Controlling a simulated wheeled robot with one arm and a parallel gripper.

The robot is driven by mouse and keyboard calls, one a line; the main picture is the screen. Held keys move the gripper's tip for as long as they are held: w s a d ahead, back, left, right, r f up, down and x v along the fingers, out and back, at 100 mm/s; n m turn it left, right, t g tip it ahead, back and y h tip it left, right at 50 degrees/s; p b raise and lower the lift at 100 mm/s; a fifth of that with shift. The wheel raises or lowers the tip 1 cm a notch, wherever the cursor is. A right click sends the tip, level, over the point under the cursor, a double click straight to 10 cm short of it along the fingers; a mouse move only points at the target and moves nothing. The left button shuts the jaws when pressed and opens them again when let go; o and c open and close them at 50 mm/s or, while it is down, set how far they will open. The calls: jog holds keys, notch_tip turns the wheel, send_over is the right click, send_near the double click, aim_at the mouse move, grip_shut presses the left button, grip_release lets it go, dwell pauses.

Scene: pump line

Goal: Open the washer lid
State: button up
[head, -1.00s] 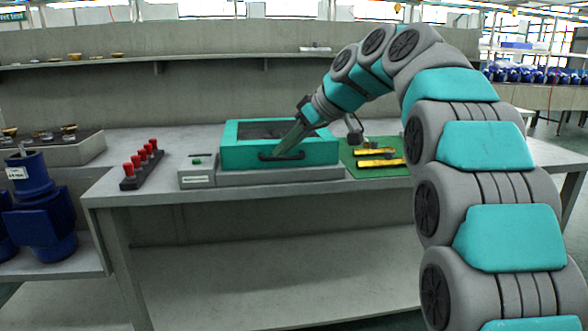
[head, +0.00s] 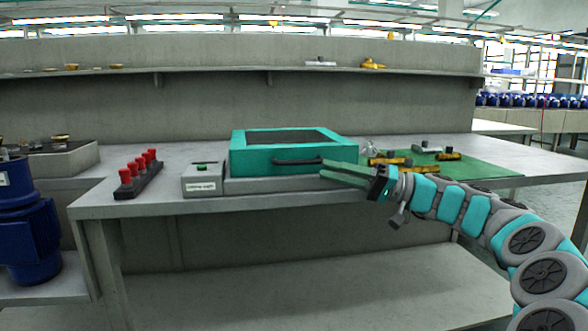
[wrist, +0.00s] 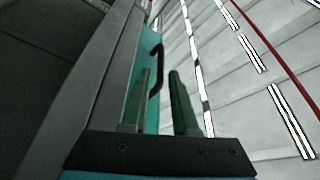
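The washer is a low box on a grey base (head: 265,187). Its teal lid (head: 250,160) has a dark top panel, lies flat and looks closed. A black handle (head: 292,161) runs along the lid's front face. My gripper (head: 322,170) is at the right end of the handle, coming from the right, low in front of the box. In the wrist view, the two green fingers (wrist: 160,72) stand apart, with the handle (wrist: 157,60) showing near and partly behind the left finger. I cannot tell whether they touch it. The fingers hold nothing.
A control box with a green button (head: 202,168) stands left of the washer, beside a black strip of red knobs (head: 138,174). A green mat (head: 480,170) with yellow-and-black tools (head: 390,161) lies to the right. A shelf (head: 210,72) runs along the back wall.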

aim_at(299, 163)
jog(key=x, duration=0.7)
jog(key=shift+a, duration=0.4)
grip_shut()
dwell(1.1)
